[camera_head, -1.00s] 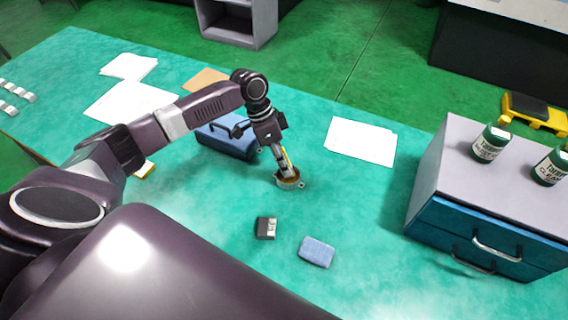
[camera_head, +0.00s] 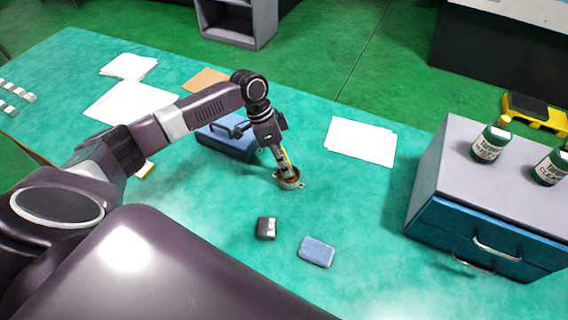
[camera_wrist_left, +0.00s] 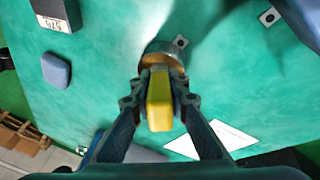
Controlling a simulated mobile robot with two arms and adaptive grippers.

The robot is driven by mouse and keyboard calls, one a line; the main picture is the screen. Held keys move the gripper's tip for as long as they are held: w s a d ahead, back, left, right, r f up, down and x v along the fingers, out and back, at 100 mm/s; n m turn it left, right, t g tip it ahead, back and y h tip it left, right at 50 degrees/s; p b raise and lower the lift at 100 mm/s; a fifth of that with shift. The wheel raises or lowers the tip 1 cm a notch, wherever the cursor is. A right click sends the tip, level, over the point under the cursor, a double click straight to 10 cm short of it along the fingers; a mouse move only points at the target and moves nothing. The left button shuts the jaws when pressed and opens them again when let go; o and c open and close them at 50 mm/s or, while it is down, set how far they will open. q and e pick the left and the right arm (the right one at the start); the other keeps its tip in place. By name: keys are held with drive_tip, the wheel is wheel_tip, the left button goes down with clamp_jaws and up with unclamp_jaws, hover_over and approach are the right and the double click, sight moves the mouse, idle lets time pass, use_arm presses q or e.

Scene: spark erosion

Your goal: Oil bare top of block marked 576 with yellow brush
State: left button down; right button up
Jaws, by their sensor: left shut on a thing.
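The block marked 576 (camera_head: 266,228) lies on the green table, dark with a pale labelled part. It also shows at the top left of the left wrist view (camera_wrist_left: 58,14), where the number can be read. My left gripper (camera_head: 284,166) is shut on the yellow brush (camera_wrist_left: 160,100), which points down. The brush's lower end is at a small round metal pot (camera_head: 289,184) with brownish contents. The bristles are hidden, so I cannot tell how deep they are in it. The pot is behind the block in the head view. My right gripper is not in view.
A blue pad (camera_head: 317,252) lies right of the block. A blue toolbox (camera_head: 228,143) stands behind my left gripper. White papers (camera_head: 361,141) lie beyond. A grey and blue drawer cabinet (camera_head: 480,205) with green jars (camera_head: 490,145) stands at right. Table between pot and block is clear.

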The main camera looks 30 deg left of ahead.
sight(284, 153)
use_arm(q)
drive_tip(key=shift+f, duration=0.3)
drive_tip(key=shift+s+f, duration=0.1)
idle(2.0)
drive_tip(key=shift+p, duration=0.3)
wheel_tip(284, 153, up, 7)
drive_tip(key=p, duration=0.7)
idle(0.5)
